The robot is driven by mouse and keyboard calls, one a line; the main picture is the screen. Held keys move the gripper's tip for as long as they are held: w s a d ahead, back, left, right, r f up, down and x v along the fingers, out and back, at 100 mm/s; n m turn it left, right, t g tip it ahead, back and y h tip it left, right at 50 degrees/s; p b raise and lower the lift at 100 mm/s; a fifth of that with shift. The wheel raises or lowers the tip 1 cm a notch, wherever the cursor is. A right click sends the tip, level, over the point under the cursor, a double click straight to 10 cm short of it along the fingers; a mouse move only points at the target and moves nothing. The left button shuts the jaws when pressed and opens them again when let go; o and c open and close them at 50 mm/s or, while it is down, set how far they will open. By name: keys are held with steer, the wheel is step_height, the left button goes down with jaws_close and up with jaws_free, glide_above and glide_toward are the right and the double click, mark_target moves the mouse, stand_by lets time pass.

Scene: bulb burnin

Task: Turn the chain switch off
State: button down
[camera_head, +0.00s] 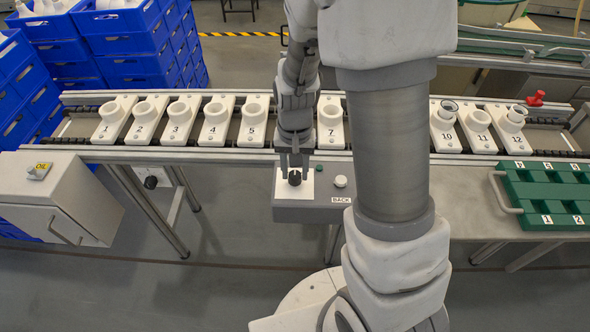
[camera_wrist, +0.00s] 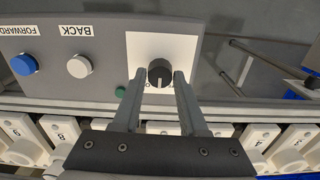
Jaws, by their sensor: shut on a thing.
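The chain switch is a black round knob (camera_head: 295,178) on a white plate of a grey control box (camera_head: 310,213) in front of the conveyor. My gripper (camera_head: 294,166) reaches down over it, with a finger on each side. In the wrist view the two fingers of my gripper (camera_wrist: 159,70) are shut on the knob (camera_wrist: 160,74). A pale pointer line shows on the knob, and an "O" mark is partly visible beside the left finger. Any mark on the other side is hidden by the right finger.
A white BACK button (camera_wrist: 79,67), a blue FORWARD button (camera_wrist: 24,65) and a small green light (camera_wrist: 120,92) sit beside the switch. Numbered white holders (camera_head: 214,117) line the conveyor behind. A green tray (camera_head: 545,215) lies right; a grey OIL box (camera_head: 62,195) stands left.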

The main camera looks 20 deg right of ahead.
mark_target(295, 174)
steer(key=n, duration=0.3)
steer(key=shift+n, duration=0.3)
steer(key=shift+w+n, duration=0.1)
steer(key=shift+n, duration=1.6)
steer(key=shift+c, duration=2.2)
jaws_free()
step_height(295, 174, up, 18)
steer(key=p, duration=0.4)
steer(key=shift+f, duration=0.25)
